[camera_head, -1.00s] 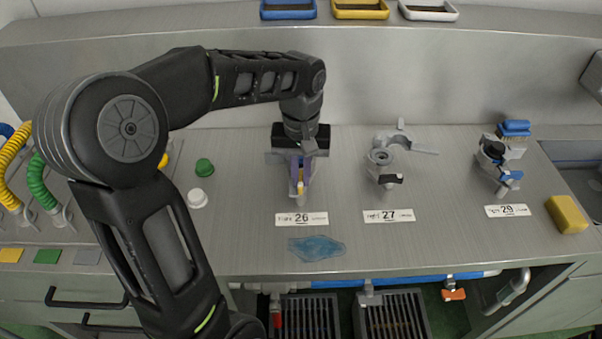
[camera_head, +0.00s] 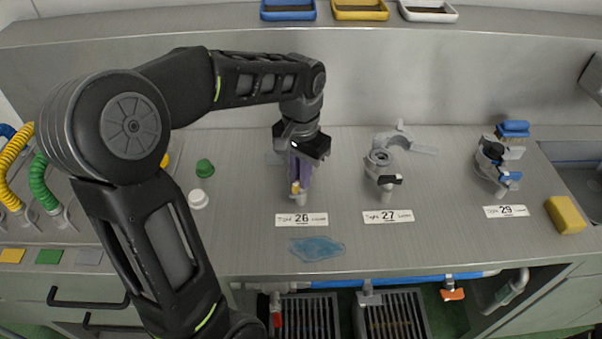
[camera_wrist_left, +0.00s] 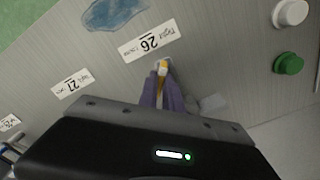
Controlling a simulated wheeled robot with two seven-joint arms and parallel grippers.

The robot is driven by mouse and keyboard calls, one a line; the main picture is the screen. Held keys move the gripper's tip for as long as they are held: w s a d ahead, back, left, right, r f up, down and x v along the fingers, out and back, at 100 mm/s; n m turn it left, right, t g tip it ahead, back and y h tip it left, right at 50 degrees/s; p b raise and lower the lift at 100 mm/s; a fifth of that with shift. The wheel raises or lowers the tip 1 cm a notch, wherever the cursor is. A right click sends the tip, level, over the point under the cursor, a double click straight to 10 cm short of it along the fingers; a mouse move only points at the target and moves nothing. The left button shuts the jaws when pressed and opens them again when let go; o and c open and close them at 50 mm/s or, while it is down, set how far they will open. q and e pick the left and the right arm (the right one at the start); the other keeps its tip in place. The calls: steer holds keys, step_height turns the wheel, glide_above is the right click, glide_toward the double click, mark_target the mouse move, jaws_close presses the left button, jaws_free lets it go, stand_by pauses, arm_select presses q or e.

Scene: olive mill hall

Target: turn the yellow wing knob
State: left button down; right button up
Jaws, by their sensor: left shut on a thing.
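The yellow wing knob (camera_head: 295,188) is on the tap behind the label reading 26; only a small yellow part of it shows. In the left wrist view the yellow part (camera_wrist_left: 163,67) shows at the tips of the purple fingers. My left gripper (camera_head: 300,183) points down over this tap, its fingers shut on the knob. The fingers and gripper body hide most of the knob and tap. My right gripper is in neither view.
Tap 27 (camera_head: 380,163) and tap 29 (camera_head: 492,165) stand to the right. A blue cloth (camera_head: 316,248) lies in front of label 26. White (camera_head: 198,198) and green (camera_head: 204,167) caps are to the left. A yellow sponge (camera_head: 566,214) lies far right.

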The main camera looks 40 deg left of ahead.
arm_select(q)
steer(key=m, duration=0.5)
steer(key=shift+r+m+p, duration=0.1)
steer(key=shift+m+p, duration=0.5)
steer(key=shift+m, duration=2)
steer(key=c, duration=1.5)
jaws_free()
steer(key=shift+r, duration=3.85)
